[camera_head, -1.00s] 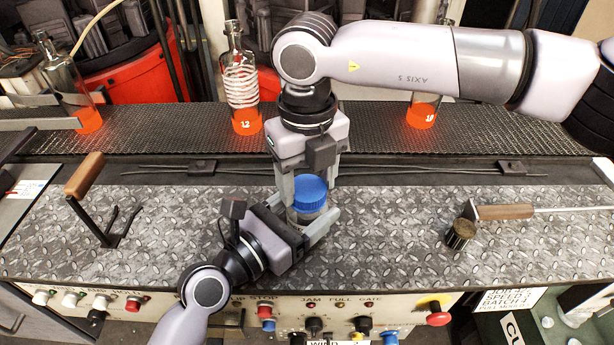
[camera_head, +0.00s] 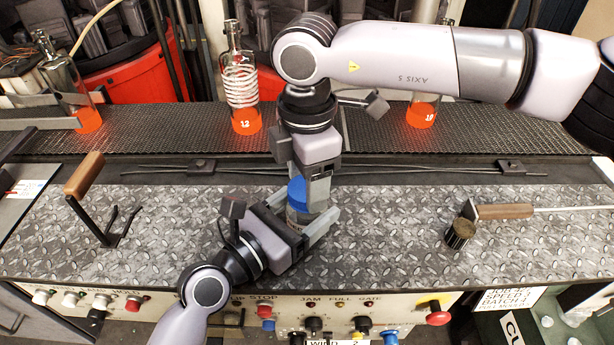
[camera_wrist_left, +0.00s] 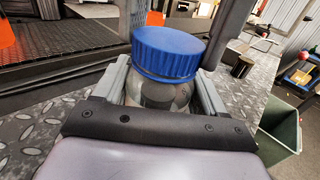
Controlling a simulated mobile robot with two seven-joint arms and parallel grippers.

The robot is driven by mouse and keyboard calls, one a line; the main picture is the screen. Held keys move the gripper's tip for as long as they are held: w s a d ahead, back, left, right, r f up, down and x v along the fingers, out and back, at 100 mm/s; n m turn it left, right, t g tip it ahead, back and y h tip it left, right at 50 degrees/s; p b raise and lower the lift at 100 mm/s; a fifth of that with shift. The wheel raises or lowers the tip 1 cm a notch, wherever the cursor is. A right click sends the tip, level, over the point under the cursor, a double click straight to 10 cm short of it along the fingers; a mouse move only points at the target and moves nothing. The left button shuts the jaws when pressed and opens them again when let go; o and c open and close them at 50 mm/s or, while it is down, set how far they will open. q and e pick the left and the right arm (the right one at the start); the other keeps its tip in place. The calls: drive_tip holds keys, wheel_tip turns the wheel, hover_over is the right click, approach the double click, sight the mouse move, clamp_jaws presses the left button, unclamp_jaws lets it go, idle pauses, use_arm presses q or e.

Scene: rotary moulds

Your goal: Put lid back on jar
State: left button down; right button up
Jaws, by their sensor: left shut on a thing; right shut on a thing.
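The blue lid (camera_head: 297,190) sits at the mouth of the clear jar (camera_head: 297,217), between the two grippers. In the left wrist view the lid (camera_wrist_left: 170,52) covers the jar's top, with a thin blue ring just below it; I cannot tell whether it is threaded on. My left gripper (camera_head: 303,218) is shut around the jar's body (camera_wrist_left: 165,97), low over the metal plate. My right gripper (camera_head: 303,190) points down from above and is shut on the lid. The right fingers hide part of the lid, and the left gripper hides the jar's base.
The tread plate (camera_head: 390,235) is clear around the jar. A wooden-handled tool (camera_head: 95,195) stands at left. A dark cylinder (camera_head: 460,232) and a wooden-handled rod (camera_head: 505,211) lie at right. Bottles with orange contents (camera_head: 246,118) stand on the belt behind. Control knobs (camera_head: 315,324) line the front.

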drive_tip(key=m, duration=0.5)
drive_tip(key=shift+s+a+m, duration=0.15)
drive_tip(key=shift+a+m, duration=0.05)
drive_tip(key=shift+m, duration=0.2)
drive_tip(key=shift+d+m, duration=0.1)
drive_tip(key=shift+m, duration=0.6)
drive_tip(key=o, duration=1)
drive_tip(key=shift+d+r, duration=0.1)
drive_tip(key=shift+r, duration=2.15)
drive_tip(key=shift+c, duration=0.4)
